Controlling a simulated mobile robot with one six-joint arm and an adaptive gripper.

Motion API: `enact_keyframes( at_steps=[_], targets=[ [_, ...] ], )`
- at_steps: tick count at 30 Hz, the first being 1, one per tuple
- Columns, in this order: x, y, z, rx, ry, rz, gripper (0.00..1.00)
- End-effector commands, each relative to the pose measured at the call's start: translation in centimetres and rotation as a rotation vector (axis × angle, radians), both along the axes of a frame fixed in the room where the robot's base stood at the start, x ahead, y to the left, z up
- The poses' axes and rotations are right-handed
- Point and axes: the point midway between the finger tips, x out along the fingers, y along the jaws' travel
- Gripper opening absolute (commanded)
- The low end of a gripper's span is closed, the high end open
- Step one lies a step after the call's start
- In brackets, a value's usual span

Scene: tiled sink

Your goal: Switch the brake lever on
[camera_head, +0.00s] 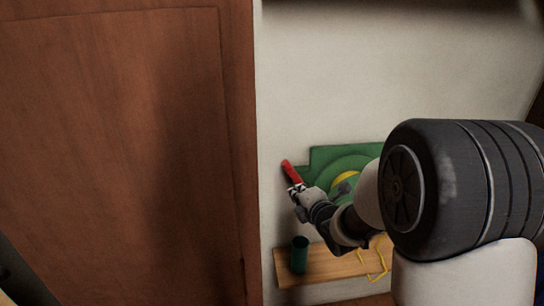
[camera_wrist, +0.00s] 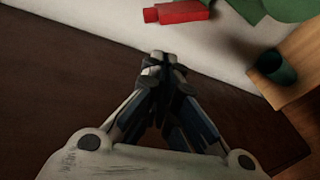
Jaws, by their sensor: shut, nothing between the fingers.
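The brake lever has a red handle (camera_head: 291,171) that slants up to the left on a green wall-mounted plate (camera_head: 325,155) with a yellow round part (camera_head: 344,181). The handle also shows at the top of the wrist view (camera_wrist: 182,12), with part of the green plate at the top right. My gripper (camera_head: 296,188) is at the handle's lower end in the head view and hides some of it. In the wrist view my gripper (camera_wrist: 164,58) is shut and empty, its tips below the handle with a gap in the picture. I cannot tell whether they touch.
A wooden shelf (camera_head: 335,265) below the plate holds a dark green cup (camera_head: 299,255) and a yellow wire-like item (camera_head: 373,265). A large brown wooden door or panel (camera_head: 120,150) stands at the left. The pale wall (camera_head: 400,70) above the plate is clear.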

Motion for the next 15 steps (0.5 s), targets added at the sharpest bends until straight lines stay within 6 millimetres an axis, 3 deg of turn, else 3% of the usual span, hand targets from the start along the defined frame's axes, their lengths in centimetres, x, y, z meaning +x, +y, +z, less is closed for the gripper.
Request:
enact_keyframes(
  at_steps=[1,6,15],
  targets=[
    [0.6,0.5,-1.2,-0.043,-0.035,0.046,0.0],
    [1.8,2.2,-3.0,-0.166,-0.169,0.169,0.0],
    [2.2,3.0,-3.6,-0.224,-0.247,0.224,0.0]
  ],
)
